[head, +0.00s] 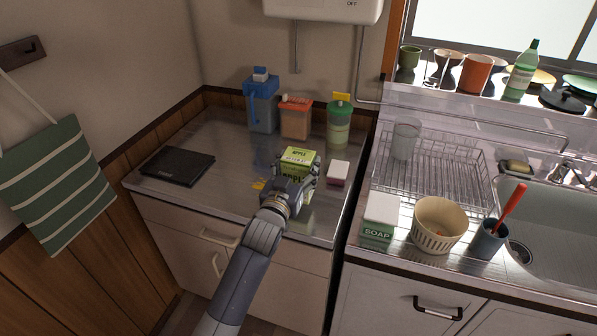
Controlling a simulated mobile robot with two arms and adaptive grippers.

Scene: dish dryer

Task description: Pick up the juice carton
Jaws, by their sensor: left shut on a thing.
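The juice carton (299,157) is a small green and white box labelled APPLE. It is at the middle of the head view, over the left metal counter (222,190). My left gripper (297,184) is shut on the carton from the front, with fingers at its lower part. The gripper hides part of the carton's front and base. I cannot tell whether the carton touches the counter. My right gripper does not show.
Beside the carton on the right is a small pink and white box (338,173). Behind stand a blue jug (262,106), an orange container (296,118) and a green-lidded container (339,126). A black flat object (178,166) lies left. A dish rack (445,165) is across the gap.

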